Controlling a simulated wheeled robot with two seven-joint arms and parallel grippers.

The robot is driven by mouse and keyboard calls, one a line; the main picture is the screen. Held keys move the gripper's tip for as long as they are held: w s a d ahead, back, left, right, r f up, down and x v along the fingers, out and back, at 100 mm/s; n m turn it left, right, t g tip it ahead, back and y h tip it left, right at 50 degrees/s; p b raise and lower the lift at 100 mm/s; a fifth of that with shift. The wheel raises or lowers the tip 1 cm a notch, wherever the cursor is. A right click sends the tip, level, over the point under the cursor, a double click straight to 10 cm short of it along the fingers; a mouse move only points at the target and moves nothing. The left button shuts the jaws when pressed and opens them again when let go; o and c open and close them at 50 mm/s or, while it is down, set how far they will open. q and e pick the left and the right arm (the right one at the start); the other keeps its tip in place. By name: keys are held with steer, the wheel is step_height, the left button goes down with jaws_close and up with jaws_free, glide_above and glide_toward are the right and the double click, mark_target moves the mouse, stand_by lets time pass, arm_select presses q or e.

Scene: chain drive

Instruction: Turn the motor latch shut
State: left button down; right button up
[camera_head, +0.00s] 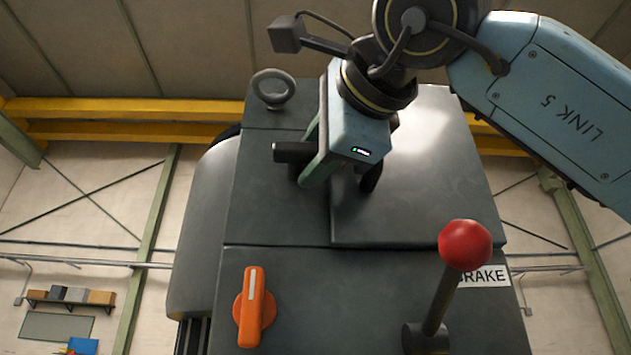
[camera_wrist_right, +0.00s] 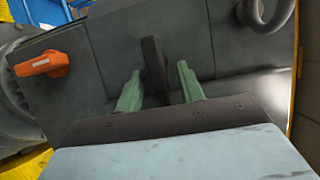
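The motor latch appears to be the dark bar handle (camera_head: 290,152) on the grey housing, lying roughly level and sticking out left of my right gripper in the head view. My right gripper (camera_head: 306,157) is at the bar, its green fingers above and below it. In the right wrist view the dark bar (camera_wrist_right: 153,62) stands between the two green fingers of my right gripper (camera_wrist_right: 161,72), with gaps visible on both sides, so the fingers are open around it. The bar's mount is partly hidden by the gripper. My left gripper is not in view.
An orange knob (camera_head: 254,305) and a red-topped brake lever (camera_head: 465,246) stick out from the housing's lower front. A lifting ring (camera_head: 273,88) stands above left of the gripper. The knob also shows in the right wrist view (camera_wrist_right: 42,64).

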steer(key=b+v, duration=0.1)
steer(key=v, duration=1.2)
steer(key=shift+s+b, duration=0.2)
steer(key=shift+b, duration=0.1)
